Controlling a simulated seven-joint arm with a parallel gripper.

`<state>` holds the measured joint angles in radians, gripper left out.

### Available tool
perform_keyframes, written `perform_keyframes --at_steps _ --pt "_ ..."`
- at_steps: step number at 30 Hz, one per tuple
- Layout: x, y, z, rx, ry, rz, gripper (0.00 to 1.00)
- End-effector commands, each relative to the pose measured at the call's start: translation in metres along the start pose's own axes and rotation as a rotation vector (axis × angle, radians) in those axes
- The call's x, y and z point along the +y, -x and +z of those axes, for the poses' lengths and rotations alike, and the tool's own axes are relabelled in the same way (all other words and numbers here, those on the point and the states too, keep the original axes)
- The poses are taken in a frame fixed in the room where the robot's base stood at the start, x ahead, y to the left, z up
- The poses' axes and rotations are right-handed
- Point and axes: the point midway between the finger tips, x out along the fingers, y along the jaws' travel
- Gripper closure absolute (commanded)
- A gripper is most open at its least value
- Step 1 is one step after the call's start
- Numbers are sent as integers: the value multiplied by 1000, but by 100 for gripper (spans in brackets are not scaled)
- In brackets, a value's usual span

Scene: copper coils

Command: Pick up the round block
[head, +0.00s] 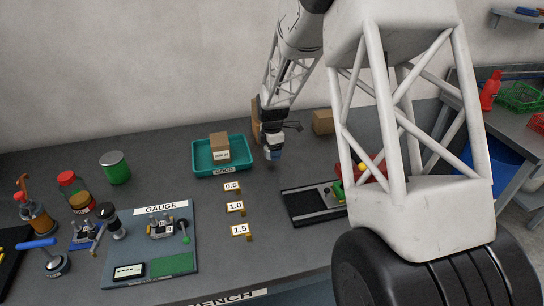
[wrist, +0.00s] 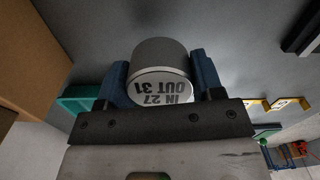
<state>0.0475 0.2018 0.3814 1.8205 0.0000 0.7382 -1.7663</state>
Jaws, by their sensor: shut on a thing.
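The round block (wrist: 160,54) is a short grey cylinder with a pale end face printed "IN 27 OUT 31", upside down in the wrist view. My gripper (wrist: 159,75) has its two blue fingers shut on it, one at each side. In the head view my gripper (head: 274,154) points down just right of the teal tray. The block is too small there to make out clearly, and I cannot tell its exact height above the bench.
The teal tray (head: 196,168), labelled GOOD, holds a cardboard box (head: 220,147). Another box (head: 323,122) stands behind right. Number tags (head: 236,207) lie in front. A gauge board (head: 118,250) is left front; a black tray (head: 305,206) is right. Grey bench between is clear.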

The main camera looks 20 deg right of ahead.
Motion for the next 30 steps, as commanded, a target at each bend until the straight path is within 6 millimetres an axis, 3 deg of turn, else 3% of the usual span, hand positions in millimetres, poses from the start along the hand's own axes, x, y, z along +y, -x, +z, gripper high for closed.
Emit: perform_keyframes --at_steps 21,30 --pt "-106 9 -21 0 0 1 69" --pt "-141 13 -28 0 0 1 69"
